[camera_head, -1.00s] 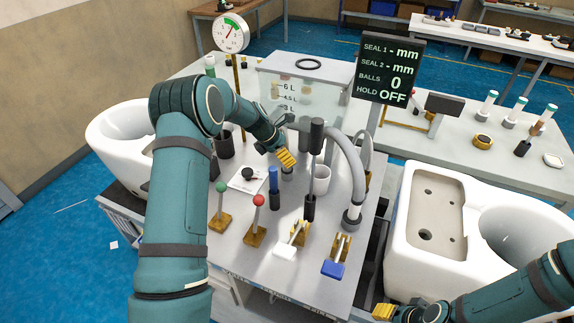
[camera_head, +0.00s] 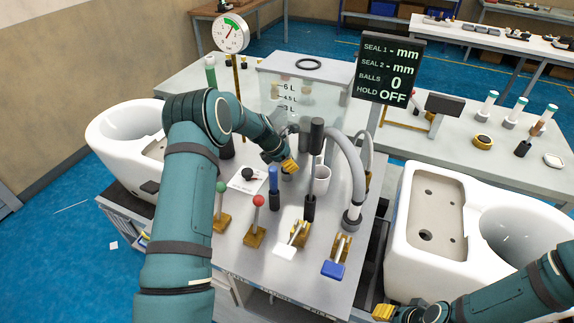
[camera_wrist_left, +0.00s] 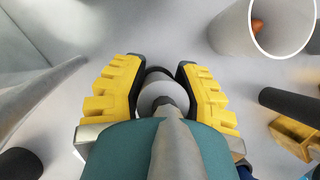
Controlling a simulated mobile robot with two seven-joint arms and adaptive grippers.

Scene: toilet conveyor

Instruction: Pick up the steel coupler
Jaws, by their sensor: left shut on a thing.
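My left gripper (camera_head: 288,167) is over the bench, just left of the white cup. In the left wrist view its yellow fingers (camera_wrist_left: 156,92) are on both sides of a grey round steel coupler (camera_wrist_left: 158,94) and shut on it. The coupler's upper end shows between the fingers. Its lower part is hidden, and I cannot tell whether it is clear of the bench. My right gripper (camera_head: 384,312) is low at the right, in front of the white toilet, and its jaw opening does not show clearly.
The white cup (camera_head: 321,178) stands close to the right of my left gripper. A dark-topped post (camera_head: 310,207) and a curved grey pipe (camera_head: 350,160) stand nearby. Levers with red (camera_head: 258,200) and green (camera_head: 221,187) knobs are nearer. A clear tank (camera_head: 300,85) is behind.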

